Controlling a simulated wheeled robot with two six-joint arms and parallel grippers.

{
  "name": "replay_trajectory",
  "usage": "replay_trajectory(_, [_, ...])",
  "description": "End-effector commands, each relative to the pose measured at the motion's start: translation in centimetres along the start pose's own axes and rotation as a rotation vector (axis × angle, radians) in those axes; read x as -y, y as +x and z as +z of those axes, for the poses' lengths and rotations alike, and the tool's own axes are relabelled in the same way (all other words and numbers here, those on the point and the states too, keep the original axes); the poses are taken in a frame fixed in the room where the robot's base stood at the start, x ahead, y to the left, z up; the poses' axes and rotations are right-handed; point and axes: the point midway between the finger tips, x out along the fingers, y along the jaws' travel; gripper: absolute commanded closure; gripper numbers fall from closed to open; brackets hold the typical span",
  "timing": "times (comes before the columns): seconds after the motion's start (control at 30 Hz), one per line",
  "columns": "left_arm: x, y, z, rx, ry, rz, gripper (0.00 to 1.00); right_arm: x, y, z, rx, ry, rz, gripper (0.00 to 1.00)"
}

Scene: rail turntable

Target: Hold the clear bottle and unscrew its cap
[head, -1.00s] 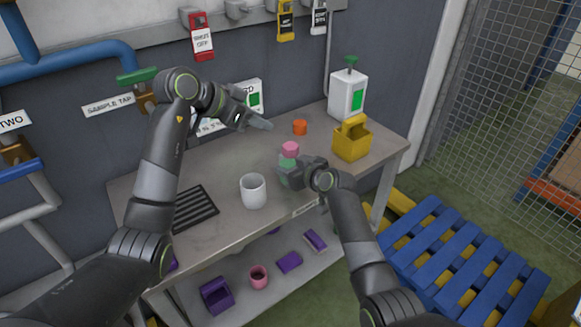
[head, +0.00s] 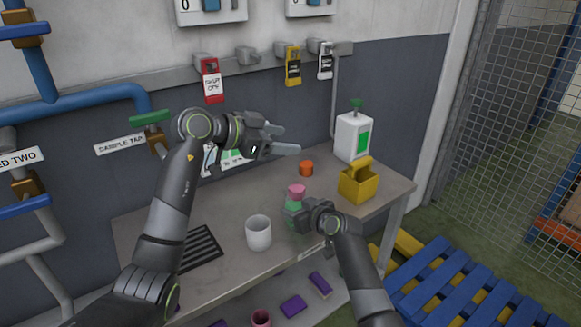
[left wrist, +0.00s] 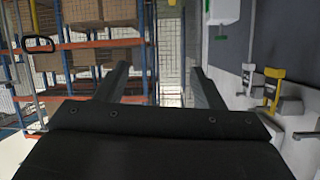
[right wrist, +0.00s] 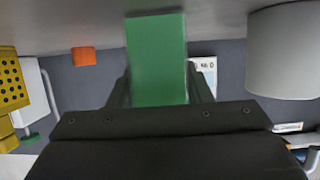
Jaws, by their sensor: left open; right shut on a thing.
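The bottle (head: 293,203) has a green body and a pink cap (head: 297,190). It stands upright near the table's front edge. My right gripper (head: 298,213) is shut on the bottle's body from the right, below the cap. In the right wrist view the green body (right wrist: 157,60) fills the space between the fingers; the cap does not show there. My left gripper (head: 288,140) is open and empty, above the back of the table and well above the cap. Its spread fingers (left wrist: 158,90) also show in the left wrist view, with nothing between them.
A white cup (head: 258,233) stands left of the bottle, beside a black slotted mat (head: 202,248). Behind are an orange piece (head: 306,168), a yellow caddy (head: 358,184) and a white dispenser (head: 352,138). A blue pallet (head: 450,285) lies right of the table.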

Motion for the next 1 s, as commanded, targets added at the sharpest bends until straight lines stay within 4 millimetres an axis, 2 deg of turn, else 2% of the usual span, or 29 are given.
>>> replay_trajectory(0.03, [-0.1, 0.2, -1.8, -0.081, 0.036, 0.003, 0.38, 0.0, 0.0, 0.1, 0.001, 0.0, 0.0, 0.78])
replay_trajectory(0.2, [0.0, -0.3, -7.9, -0.371, 0.144, -0.029, 0.38, 0.0, 0.0, 0.1, 0.001, 0.0, 0.0, 0.78])
replay_trajectory(0.4, [1.1, -2.5, -14.0, -0.677, 0.203, -0.143, 0.38, 0.0, 0.0, 0.1, 0.001, 0.0, 0.0, 0.78])
replay_trajectory(0.5, [2.2, -4.0, -16.3, -0.807, 0.202, -0.227, 0.38, 0.0, 0.0, 0.1, 0.001, 0.0, 0.0, 0.78])
replay_trajectory(0.6, [3.5, -5.5, -18.1, -0.918, 0.185, -0.326, 0.38, 0.0, 0.0, 0.1, 0.001, 0.0, 0.0, 0.78])
replay_trajectory(0.73, [5.7, -7.5, -19.5, -1.025, 0.133, -0.473, 0.38, 0.0, 0.0, 0.1, 0.001, 0.0, 0.0, 0.78])
replay_trajectory(0.87, [8.1, -9.2, -19.9, -1.084, 0.054, -0.629, 0.38, 0.0, 0.0, 0.1, 0.001, 0.0, 0.0, 0.78])
replay_trajectory(1.0, [10.8, -10.3, -19.3, -1.087, -0.056, -0.798, 0.38, 0.0, 0.0, 0.1, 0.001, 0.0, 0.0, 0.78])
